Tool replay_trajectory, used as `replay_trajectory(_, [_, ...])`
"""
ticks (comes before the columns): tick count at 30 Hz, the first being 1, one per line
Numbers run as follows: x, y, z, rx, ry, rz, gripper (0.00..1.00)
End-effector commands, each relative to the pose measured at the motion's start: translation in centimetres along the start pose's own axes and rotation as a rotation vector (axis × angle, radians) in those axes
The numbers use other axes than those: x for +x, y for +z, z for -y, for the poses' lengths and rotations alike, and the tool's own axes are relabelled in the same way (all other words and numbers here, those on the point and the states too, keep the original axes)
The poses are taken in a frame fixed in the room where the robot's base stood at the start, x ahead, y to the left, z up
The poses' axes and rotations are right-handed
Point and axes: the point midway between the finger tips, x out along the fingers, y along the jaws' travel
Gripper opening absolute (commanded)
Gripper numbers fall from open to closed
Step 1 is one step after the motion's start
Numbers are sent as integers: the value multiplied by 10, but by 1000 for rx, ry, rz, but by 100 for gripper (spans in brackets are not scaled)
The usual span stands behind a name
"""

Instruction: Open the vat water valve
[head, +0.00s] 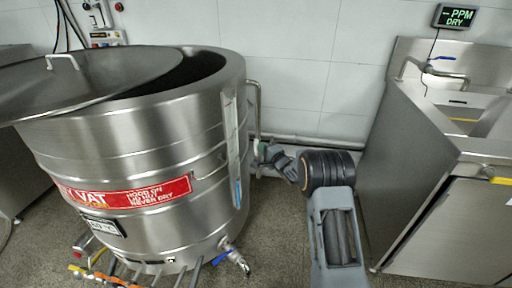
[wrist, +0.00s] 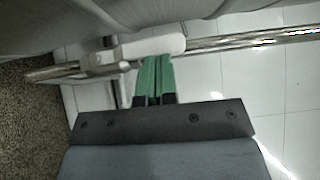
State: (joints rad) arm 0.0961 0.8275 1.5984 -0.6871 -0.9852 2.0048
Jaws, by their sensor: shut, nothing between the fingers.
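The steel vat (head: 130,140) stands on the left with a red label, its lid tilted over the top. A steel pipe (head: 305,140) runs along the wall behind it and shows in the wrist view (wrist: 245,40). A pale lever-like part (wrist: 150,46) sits by this pipe, probably the water valve's handle. My gripper (head: 262,149) reaches behind the vat's right side. In the wrist view its green fingertips (wrist: 154,75) are together and empty, their ends at the pale part's lower edge. I cannot tell whether they touch it.
The vat's curved wall is close to my gripper on the left. A blue-handled valve (head: 225,243) is low on the vat's front. A steel sink unit (head: 420,180) stands on the right.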

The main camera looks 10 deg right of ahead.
Motion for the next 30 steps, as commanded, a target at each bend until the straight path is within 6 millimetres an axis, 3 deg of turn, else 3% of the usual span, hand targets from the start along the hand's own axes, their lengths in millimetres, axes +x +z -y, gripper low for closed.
replay_trajectory(20, [-2, -7, 1, -13, 13, -11, 0])
replay_trajectory(26, [-16, -21, 2, -13, 15, -9, 0])
replay_trajectory(30, [-37, -31, 1, -11, 16, -4, 0])
